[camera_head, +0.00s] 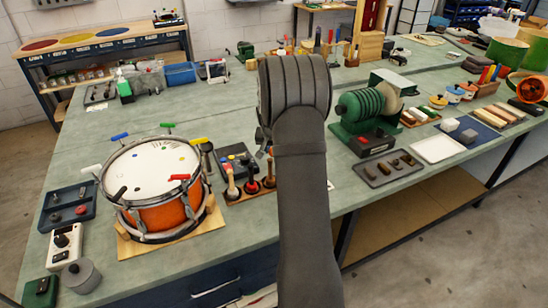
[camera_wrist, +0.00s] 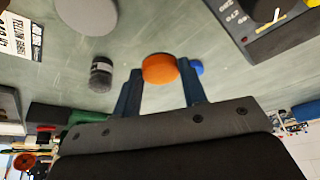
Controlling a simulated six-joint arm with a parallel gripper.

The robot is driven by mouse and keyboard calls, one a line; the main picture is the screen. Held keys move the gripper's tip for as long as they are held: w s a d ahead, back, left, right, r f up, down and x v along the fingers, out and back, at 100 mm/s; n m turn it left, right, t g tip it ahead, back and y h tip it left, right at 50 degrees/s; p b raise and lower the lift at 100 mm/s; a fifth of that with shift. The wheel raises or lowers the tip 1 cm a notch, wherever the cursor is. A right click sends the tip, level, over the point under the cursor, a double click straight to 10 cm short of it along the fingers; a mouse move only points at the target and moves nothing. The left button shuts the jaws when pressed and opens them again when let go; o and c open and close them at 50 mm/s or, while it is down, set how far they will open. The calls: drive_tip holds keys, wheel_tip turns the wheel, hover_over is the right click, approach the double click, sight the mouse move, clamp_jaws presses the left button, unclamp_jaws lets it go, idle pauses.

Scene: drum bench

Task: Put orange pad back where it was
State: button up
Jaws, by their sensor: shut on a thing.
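The orange pad (camera_wrist: 160,69) is a small round disc. In the wrist view it sits between the two blue fingers of my gripper (camera_wrist: 160,80), which is shut on it. I cannot tell how high it is above the green-grey bench top (camera_wrist: 150,25). In the head view my own arm hides the gripper and the pad. The drum (camera_head: 160,180), with an orange shell and a white head with small coloured dots, stands on a wooden board at the left.
In the wrist view a dark grey cylinder (camera_wrist: 101,75) stands left of the pad, and a small blue thing (camera_wrist: 197,67) shows by the right finger. A dark control box (camera_wrist: 265,25) is at upper right. A green ribbed machine (camera_head: 365,108) stands right of my arm.

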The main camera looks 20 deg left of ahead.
drive_tip(key=shift+f, duration=1.7)
drive_tip(key=shift+f, duration=0.15)
drive_tip(key=o, duration=1)
drive_tip(key=v, duration=1.2)
